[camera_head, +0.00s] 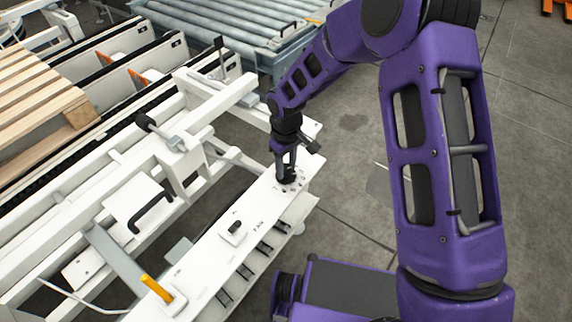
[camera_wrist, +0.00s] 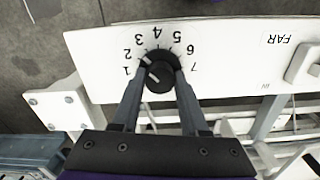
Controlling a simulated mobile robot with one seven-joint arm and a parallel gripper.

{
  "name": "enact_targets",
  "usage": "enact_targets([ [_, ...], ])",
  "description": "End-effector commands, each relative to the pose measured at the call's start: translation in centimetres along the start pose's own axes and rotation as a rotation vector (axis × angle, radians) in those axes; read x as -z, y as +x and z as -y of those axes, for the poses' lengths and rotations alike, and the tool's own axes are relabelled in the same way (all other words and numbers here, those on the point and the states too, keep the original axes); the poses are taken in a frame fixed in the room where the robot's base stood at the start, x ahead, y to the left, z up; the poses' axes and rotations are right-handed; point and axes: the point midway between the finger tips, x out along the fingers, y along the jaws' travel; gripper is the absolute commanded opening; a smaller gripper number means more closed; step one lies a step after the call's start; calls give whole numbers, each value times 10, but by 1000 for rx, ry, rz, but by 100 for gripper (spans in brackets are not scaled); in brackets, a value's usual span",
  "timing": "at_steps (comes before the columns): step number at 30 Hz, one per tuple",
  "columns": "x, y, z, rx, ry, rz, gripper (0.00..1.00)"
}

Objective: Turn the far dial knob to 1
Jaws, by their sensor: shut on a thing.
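The far dial knob (camera_wrist: 160,70) is a round black knob on a white panel (camera_wrist: 225,40), ringed by printed numbers 1 to 7. The word FAR is printed beside it, upside down in the wrist view. My gripper (camera_wrist: 159,76) has one finger on each side of the knob and is shut on it. A light mark on the knob's edge lies near the 2, on the side towards the 1. In the head view my gripper (camera_head: 287,174) reaches down onto the knob at the panel's far end and hides most of it.
A small dark switch (camera_head: 234,231) and an orange handle (camera_head: 157,290) stand on the same panel, nearer to me. White conveyor frames, a wooden pallet (camera_head: 40,90) and a roller conveyor (camera_head: 215,30) lie to the left and behind. Floor is open to the panel's right.

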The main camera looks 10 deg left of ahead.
Motion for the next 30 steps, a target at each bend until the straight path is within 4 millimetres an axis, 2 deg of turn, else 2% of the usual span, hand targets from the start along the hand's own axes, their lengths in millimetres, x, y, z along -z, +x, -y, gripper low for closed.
enact_targets([
  [18, 0, -2, 0, 1, -568, -1, 0],
  [30, 1, -1, -1, 0, -794, -1, 0],
])
